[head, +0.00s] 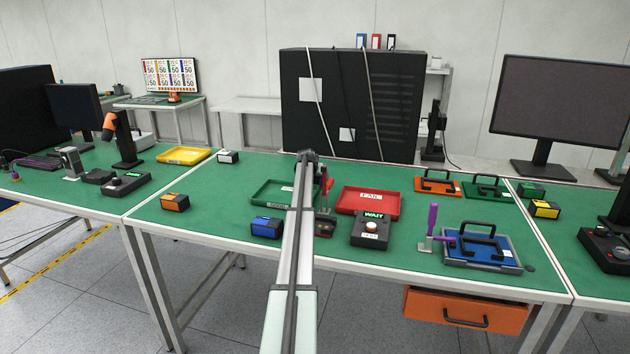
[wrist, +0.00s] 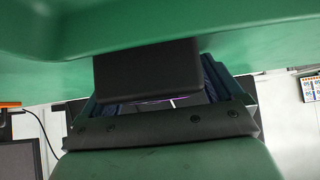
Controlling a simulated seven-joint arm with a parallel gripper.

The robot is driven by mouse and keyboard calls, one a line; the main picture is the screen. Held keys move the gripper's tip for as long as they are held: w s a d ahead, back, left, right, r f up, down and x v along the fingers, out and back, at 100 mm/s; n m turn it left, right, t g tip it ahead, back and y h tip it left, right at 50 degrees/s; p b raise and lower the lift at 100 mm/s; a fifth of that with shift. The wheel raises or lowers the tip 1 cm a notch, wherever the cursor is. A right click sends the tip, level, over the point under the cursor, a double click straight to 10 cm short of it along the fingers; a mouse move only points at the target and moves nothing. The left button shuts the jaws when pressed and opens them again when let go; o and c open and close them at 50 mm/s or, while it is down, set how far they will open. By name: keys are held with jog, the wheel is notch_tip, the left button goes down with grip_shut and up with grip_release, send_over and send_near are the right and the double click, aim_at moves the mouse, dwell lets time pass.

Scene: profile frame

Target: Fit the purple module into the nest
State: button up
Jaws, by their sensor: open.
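I cannot make out a module with a clear purple face in the head view. A blue fixture plate (head: 478,250) with a black handle lies at the right front of the green table; a purple post and a purple lever stand at its left side. I cannot tell whether it is the nest. In the wrist view, my gripper (wrist: 162,100) is open, seen as dark parts close to the lens. A dark block (wrist: 148,72) fills the middle, with a thin purple strip below it; I cannot tell whether it is a module. My arm hides much of the head view's middle.
A green tray (head: 268,193) and a red tray (head: 367,200) lie mid-table, with a black WAIT button box (head: 371,230) in front. A blue-faced module (head: 266,228) and an orange-faced module (head: 175,203) lie left. Orange and green handled plates stand at the back right.

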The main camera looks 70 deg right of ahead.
jog(key=c, duration=1.3)
jog(key=shift+r, duration=0.1)
